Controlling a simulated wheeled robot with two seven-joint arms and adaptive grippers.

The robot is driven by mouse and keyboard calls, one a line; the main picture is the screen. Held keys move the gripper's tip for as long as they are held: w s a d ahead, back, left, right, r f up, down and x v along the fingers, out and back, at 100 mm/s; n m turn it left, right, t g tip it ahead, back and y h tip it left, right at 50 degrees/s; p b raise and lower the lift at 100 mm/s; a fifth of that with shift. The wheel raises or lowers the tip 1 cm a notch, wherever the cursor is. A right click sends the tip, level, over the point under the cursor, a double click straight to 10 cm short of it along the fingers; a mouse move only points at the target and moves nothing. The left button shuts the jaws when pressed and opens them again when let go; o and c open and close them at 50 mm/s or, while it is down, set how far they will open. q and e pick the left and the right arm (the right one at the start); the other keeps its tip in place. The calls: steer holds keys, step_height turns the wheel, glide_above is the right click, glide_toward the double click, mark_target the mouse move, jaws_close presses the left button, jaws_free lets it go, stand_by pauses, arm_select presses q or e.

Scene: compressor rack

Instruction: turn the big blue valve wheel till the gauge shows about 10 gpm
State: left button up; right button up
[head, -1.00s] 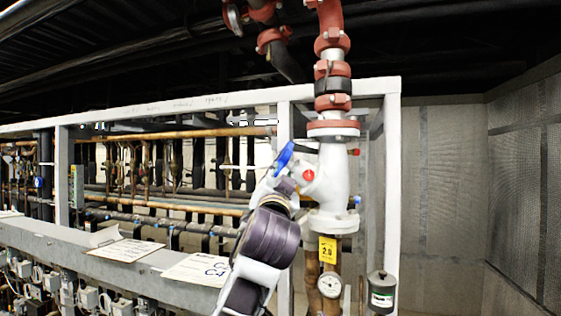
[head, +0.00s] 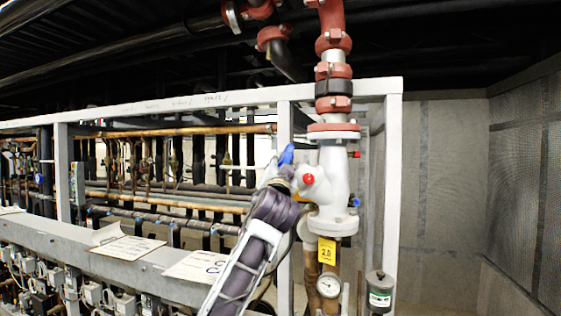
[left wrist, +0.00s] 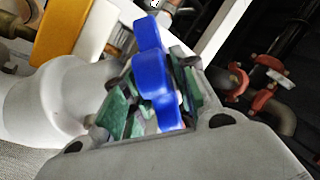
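The blue valve wheel (head: 287,155) is on the left side of the white valve body (head: 334,180), mostly hidden behind my left arm and gripper in the head view. In the left wrist view the blue wheel (left wrist: 155,80) lies between the green-padded fingers of my left gripper (left wrist: 155,88). The fingers are closed in on both its sides and appear to hold it. A round dial gauge (head: 329,285) sits on the pipe below the valve; its needle is too small to read. My right gripper is not in view.
A yellow tag (head: 327,251) hangs under the valve, and a red knob (head: 308,179) is on its front. A white rack post (head: 393,190) stands to the right, with a dark canister (head: 380,291) low beside it. Pipes and a ledge with papers (head: 127,247) fill the left.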

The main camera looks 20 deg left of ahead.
arm_select(q)
steer(key=shift+x, duration=1.05)
steer(key=shift+c, duration=0.2)
jaws_close()
